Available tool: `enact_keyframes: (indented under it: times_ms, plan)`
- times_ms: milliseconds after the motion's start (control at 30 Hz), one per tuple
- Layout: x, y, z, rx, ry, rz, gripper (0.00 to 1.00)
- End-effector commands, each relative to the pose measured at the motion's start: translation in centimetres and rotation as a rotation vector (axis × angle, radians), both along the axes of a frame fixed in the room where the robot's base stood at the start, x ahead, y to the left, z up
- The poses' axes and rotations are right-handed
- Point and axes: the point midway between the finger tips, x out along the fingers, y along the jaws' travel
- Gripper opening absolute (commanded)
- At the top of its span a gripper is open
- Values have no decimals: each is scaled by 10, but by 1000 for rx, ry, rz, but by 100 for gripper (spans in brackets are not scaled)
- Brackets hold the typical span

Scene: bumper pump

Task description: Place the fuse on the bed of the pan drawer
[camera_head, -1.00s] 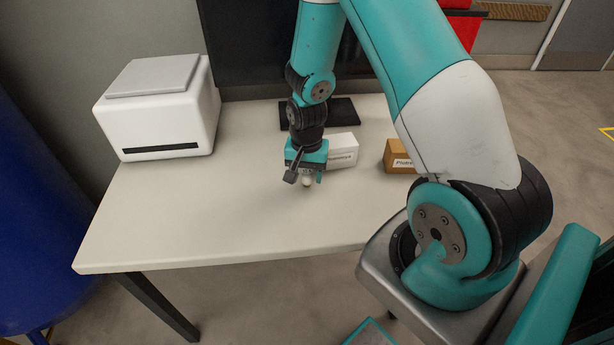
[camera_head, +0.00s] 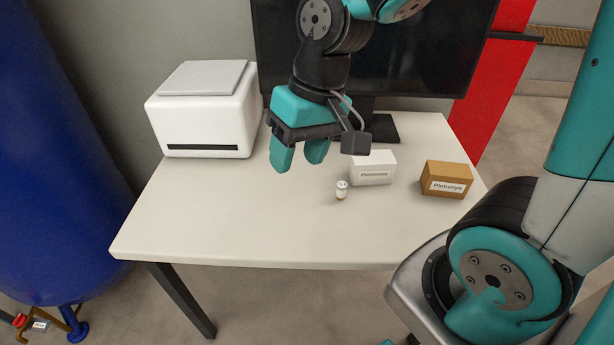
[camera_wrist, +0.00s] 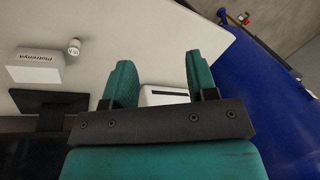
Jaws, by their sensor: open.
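A small white labelled cylinder (camera_head: 341,189) with a brownish lower part stands upright on the white table, in front of the small white box. It may be the fuse; I cannot tell for sure. It also shows in the wrist view (camera_wrist: 73,47), off to the left of the fingers. My gripper (camera_head: 299,161) is open and empty, raised above the table to the left of the cylinder. Its two teal fingers (camera_wrist: 157,75) are apart with nothing between them. I see nothing I can identify as a pan drawer.
A white box-like device (camera_head: 205,110) with a grey lid and dark front slot stands at the table's back left. A white box (camera_head: 373,168) and a brown box (camera_head: 446,179) are on the right. A dark monitor (camera_head: 400,55) stands behind. The table's front left is clear.

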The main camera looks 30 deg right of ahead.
Motion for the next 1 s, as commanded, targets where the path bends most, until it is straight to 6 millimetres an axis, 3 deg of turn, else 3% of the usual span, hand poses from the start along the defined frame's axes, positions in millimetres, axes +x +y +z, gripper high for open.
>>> enact_keyframes:
  times_ms: [33, 133, 200, 233, 300, 367, 467, 600, 700, 833, 1000]
  plan:
    - [-23, 17, 14, 23, -34, 129, 53]
    - [-61, 38, 31, 60, -80, 347, 53]
    - [-80, 46, 38, 75, -100, 448, 53]
    - [-85, 48, 40, 80, -107, 476, 57]
    - [-87, 48, 39, 81, -107, 486, 57]
    - [-76, 42, 34, 68, -83, 401, 57]
    - [-32, 16, 14, 20, -6, 75, 57]
    - [36, -51, -26, -65, 117, -547, 57]
    - [67, -103, -54, -115, 178, -945, 57]
    - [85, -151, -78, -159, 220, -1297, 57]
    - [91, -172, -96, -177, 234, -1447, 57]
